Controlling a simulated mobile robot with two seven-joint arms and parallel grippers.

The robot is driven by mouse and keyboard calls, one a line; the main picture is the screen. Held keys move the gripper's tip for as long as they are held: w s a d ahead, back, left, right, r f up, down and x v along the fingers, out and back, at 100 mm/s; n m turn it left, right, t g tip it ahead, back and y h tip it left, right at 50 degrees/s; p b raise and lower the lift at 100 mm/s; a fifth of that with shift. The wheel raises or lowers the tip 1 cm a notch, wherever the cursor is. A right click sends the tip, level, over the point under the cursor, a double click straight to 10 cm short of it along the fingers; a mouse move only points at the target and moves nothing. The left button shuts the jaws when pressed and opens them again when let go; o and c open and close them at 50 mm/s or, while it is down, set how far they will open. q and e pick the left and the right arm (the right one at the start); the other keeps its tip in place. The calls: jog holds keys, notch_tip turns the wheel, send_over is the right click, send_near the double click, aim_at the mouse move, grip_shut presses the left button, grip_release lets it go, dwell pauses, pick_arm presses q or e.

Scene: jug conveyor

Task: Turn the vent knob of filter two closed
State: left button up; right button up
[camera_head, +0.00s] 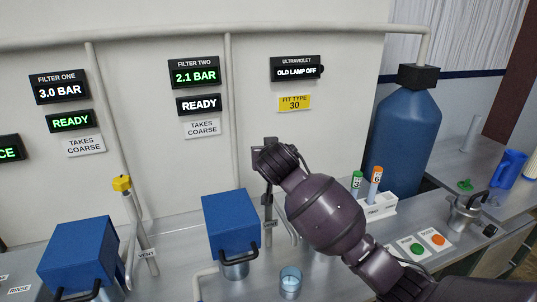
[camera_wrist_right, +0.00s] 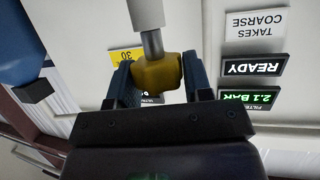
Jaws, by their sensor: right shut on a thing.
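The filter two display (camera_head: 194,73) reads 2.1 BAR, with a READY panel (camera_head: 199,104) under it. The filter two housing (camera_head: 231,225) is a blue box with a black handle on the counter. My right gripper (camera_head: 265,147) is just right of it, in front of the wall. In the right wrist view, my right gripper (camera_wrist_right: 157,82) has its two blue fingers on either side of a yellow vent knob (camera_wrist_right: 158,73) and is shut on it. The knob sits on a grey stem. In the head view the gripper hides this knob. My left gripper is not in view.
Filter one's yellow knob (camera_head: 122,184) stands on its pipe at left, by another blue housing (camera_head: 77,254). A glass (camera_head: 290,281) stands near the front. A rack (camera_head: 378,205) with two tubes, a large blue tank (camera_head: 405,130) and button plates (camera_head: 426,243) are at right.

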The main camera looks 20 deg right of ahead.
jog(key=shift+f, duration=0.1)
jog(key=o, duration=0.9)
pick_arm(q)
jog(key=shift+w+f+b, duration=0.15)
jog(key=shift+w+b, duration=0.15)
jog(key=shift+b, duration=0.35)
pick_arm(e)
jog(key=v, duration=1)
jog(key=shift+s+a+r, duration=0.1)
jog(key=shift+s+r, duration=0.2)
jog(key=shift+s, duration=0.05)
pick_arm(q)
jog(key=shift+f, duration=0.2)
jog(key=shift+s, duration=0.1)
pick_arm(e)
jog(key=shift+s+f, duration=0.1)
